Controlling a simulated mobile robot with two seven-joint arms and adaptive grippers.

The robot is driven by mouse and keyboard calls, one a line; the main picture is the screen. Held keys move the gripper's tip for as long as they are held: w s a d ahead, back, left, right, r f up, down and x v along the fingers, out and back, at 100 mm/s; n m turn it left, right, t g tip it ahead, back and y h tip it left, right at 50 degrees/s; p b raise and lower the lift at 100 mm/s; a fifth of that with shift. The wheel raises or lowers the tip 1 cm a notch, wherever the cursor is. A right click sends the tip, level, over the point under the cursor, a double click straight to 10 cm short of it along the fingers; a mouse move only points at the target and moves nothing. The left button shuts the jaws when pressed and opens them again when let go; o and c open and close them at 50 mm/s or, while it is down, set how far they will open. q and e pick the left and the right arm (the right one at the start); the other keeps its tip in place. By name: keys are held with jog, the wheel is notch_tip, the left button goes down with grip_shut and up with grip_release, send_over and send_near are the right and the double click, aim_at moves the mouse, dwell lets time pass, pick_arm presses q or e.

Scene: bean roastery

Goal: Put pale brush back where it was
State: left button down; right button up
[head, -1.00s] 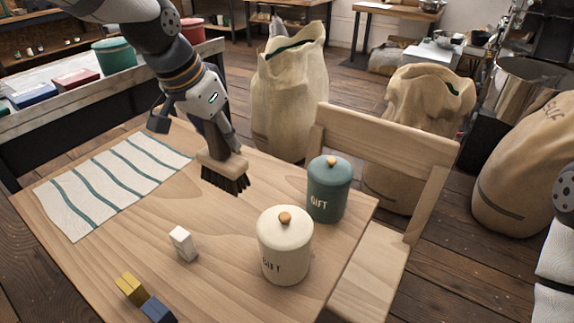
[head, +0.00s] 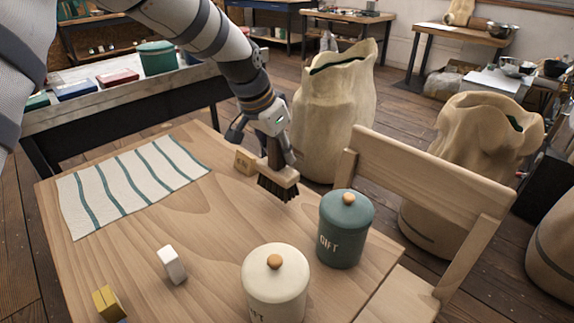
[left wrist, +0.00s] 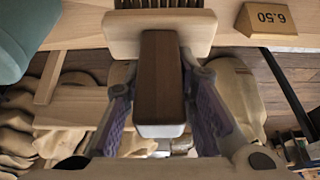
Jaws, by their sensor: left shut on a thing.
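The pale brush (head: 279,182) has a pale wood head, dark bristles and a brown handle. My left gripper (head: 277,152) is shut on its handle and holds it upright, bristles down, near the table's far edge. I cannot tell whether the bristles touch the table (head: 215,245). In the left wrist view, the brown handle (left wrist: 160,80) lies between the fingers of my left gripper (left wrist: 160,95), with the pale head and bristles above it. A wooden price block (head: 244,162) stands just left of the brush; it reads 6.50 in the left wrist view (left wrist: 266,20). My right gripper is not visible.
A teal canister (head: 345,230) stands right of the brush, with a cream canister (head: 275,290) nearer. A striped cloth (head: 128,185) lies at left. A white block (head: 172,265) and a yellow block (head: 108,302) stand in front. A chair (head: 425,185) adjoins the right side.

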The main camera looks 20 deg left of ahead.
aim_at(283, 163)
pick_arm(q)
jog(key=shift+w+f, duration=0.25)
jog(key=shift+w+a+f, duration=0.1)
jog(key=shift+w+f, duration=0.05)
jog(key=shift+f, duration=0.65)
jog(key=shift+w+f, duration=0.15)
jog(key=shift+f, duration=0.65)
jog(key=shift+f, duration=0.1)
jog(key=shift+f, duration=0.1)
jog(key=c, duration=1.3)
grip_release()
